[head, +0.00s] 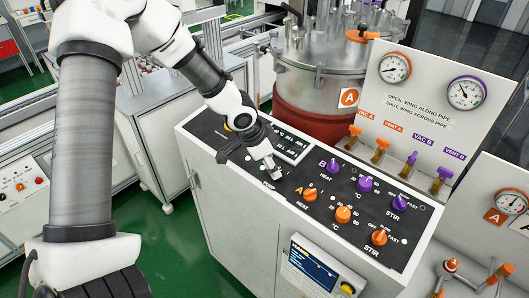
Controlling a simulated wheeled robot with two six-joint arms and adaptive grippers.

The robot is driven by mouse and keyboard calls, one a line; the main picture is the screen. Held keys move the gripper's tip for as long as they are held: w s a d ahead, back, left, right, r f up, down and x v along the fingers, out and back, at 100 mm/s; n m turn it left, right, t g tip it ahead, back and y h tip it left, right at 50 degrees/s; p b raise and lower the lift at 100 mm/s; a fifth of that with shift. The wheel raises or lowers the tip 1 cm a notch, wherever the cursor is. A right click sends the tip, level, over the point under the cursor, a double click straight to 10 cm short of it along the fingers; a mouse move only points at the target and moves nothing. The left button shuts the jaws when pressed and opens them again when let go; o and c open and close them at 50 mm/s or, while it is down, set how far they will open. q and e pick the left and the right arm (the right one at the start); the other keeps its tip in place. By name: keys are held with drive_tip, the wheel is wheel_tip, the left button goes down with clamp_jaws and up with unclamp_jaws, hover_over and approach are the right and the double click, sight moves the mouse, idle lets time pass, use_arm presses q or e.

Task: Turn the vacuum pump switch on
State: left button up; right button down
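My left gripper (266,166) is over the black control panel (232,168), at its left part, below and left of a small display (291,145). Its grey fingertip points down to the panel surface; contact cannot be told. A dark part of the gripper reaches out to the left. The gap between the fingers is not clear. My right gripper is not in view.
Purple heat knob (333,166) and orange heat knob (309,195) are right of the gripper, with more knobs beyond. A steel vessel (322,62) and a gauge board (425,85) with valves stand behind. A handheld screen (312,268) is on the cabinet front.

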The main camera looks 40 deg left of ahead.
use_arm(q)
drive_tip(key=v, duration=0.7)
drive_tip(key=shift+s+r, duration=0.15)
drive_tip(key=shift+r, duration=0.15)
drive_tip(key=s+d+f+g+y+b, duration=0.1)
drive_tip(key=s+f+g+b, duration=0.3)
drive_tip(key=f, duration=0.8)
drive_tip(key=s+d+f+g+b, duration=0.1)
drive_tip(key=s+d+f+b, duration=0.15)
drive_tip(key=s+f, duration=0.6)
drive_tip(key=s+d+f+n+g+b, duration=0.2)
drive_tip(key=s+d+f+b, duration=0.2)
drive_tip(key=s+f, duration=0.6)
drive_tip(key=s+d+f+n+g+b, duration=0.15)
drive_tip(key=s+d+f+b, duration=0.35)
drive_tip(key=f, duration=0.9)
drive_tip(key=w+n+t, duration=0.1)
drive_tip(key=w+a+n+t, duration=0.1)
drive_tip(key=t, duration=0.1)
drive_tip(key=w+a+n+t+p, duration=0.1)
drive_tip(key=n, duration=0.1)
drive_tip(key=shift+w+f+y, duration=0.35)
drive_tip(key=shift+y, duration=0.05)
